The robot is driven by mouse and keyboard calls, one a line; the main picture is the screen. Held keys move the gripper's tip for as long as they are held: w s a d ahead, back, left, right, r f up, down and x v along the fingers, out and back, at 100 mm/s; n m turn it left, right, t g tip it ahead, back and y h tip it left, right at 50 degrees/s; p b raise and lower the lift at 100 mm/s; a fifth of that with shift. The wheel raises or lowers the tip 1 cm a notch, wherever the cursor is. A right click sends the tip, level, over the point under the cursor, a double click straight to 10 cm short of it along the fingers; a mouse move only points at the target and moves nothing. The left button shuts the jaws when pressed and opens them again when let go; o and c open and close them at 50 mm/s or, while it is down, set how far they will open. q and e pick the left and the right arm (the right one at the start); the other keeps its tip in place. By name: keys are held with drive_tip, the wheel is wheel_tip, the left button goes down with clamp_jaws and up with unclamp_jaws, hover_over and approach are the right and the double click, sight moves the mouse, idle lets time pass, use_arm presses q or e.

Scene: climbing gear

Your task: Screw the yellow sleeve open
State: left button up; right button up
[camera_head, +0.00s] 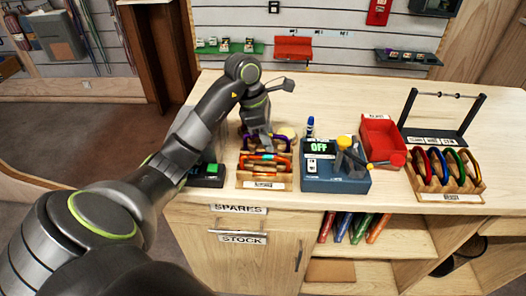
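A blue device (335,180) with a display reading OFF stands on the counter. My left arm reaches in from the left, and my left gripper (262,142) points down at a wooden rack (264,183) of purple and orange carabiners, left of the blue device. Its fingertips are small and partly hidden among the carabiners, so I cannot see whether they hold anything. My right gripper is out of view.
A red bin (381,140) stands right of the blue device. A second wooden rack (450,192) holds several coloured carabiners, with a dark bar stand (440,120) behind it. A dark box with a green top (207,172) is left. The counter behind the bin is clear.

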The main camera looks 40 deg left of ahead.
use_arm(q)
drive_tip(key=shift+f, duration=0.35)
drive_tip(key=shift+r, duration=0.1)
drive_tip(key=shift+w+a+b, duration=0.4)
drive_tip(key=shift+w, duration=0.2)
drive_tip(key=shift+r, duration=0.15)
drive_tip(key=shift+r+p, duration=1.3)
drive_tip(key=shift+p, duration=0.15)
drive_tip(key=shift+s, duration=0.1)
drive_tip(key=shift+s+d+p, duration=0.35)
drive_tip(key=shift+s+d, duration=0.05)
drive_tip(key=shift+s, duration=0.1)
